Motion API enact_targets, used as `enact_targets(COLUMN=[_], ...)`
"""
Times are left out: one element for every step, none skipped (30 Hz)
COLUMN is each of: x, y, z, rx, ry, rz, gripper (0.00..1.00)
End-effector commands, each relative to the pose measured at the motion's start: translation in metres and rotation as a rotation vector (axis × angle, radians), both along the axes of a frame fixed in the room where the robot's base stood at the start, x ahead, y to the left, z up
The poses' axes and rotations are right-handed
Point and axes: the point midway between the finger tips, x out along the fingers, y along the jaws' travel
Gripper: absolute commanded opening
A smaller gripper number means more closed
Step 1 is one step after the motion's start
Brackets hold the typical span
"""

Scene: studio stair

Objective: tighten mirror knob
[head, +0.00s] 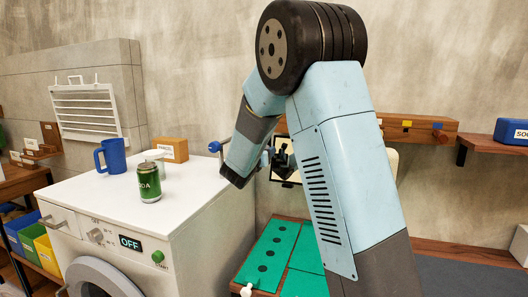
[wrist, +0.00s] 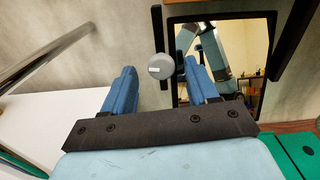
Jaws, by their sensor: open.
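The mirror (wrist: 235,50) has a black frame and hangs on the wall. It reflects my arm. In the head view the mirror (head: 291,178) is mostly hidden behind my arm. A round grey knob (wrist: 160,66) with a small white mark stands at the mirror's left side, in front of a dark upright bar (wrist: 157,32). My gripper (wrist: 159,68) is open and empty, its blue fingers on either side of the knob in the wrist view. The knob appears nearer the right finger. I cannot tell whether the fingertips reach around it or stop short.
A white washing machine (head: 90,202) stands at the left, with a green can (head: 149,183), a blue mug (head: 111,156) and a box (head: 170,150) on top. A metal rod (wrist: 45,52) crosses the wrist view's upper left. A green panel (head: 265,255) lies low beside the machine.

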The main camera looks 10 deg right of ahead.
Motion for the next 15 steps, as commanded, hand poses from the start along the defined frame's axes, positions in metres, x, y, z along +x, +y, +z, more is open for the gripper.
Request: enact_targets(x=[0.005, 0.007, 0.009, 0.011, 0.012, 0.014, 0.015, 0.015, 0.016, 0.016, 0.016, 0.016, 0.016, 0.016, 0.016], y=[-0.004, -0.006, -0.007, -0.008, -0.009, -0.01, -0.01, -0.011, -0.011, -0.011, -0.011, -0.011, -0.011, -0.011, -0.011], z=[0.0, 0.0, 0.0, 0.0, 0.0, 0.0, 0.0, 0.0, 0.0, 0.0, 0.0, 0.0, 0.0, 0.0, 0.0], rx=[0.0, -0.001, 0.0, 0.0, 0.0, 0.0, 0.0, 0.0, -0.001, -0.001, 0.0, 0.0, 0.0, 0.0, 0.0], ry=[0.0, -0.001, -0.002, -0.002, 0.0, 0.0, 0.0, 0.0, 0.001, 0.001, 0.0, 0.0, 0.0, 0.0, 0.0], rz=[-0.003, -0.003, -0.003, -0.002, -0.002, -0.001, -0.001, -0.001, 0.0, 0.0, 0.0, -0.001, -0.001, -0.001, -0.001], gripper=[0.58, 0.58, 0.58, 0.58, 0.58, 0.58, 0.58, 0.58, 0.58, 0.58, 0.58, 0.58, 0.58, 0.58, 0.58])
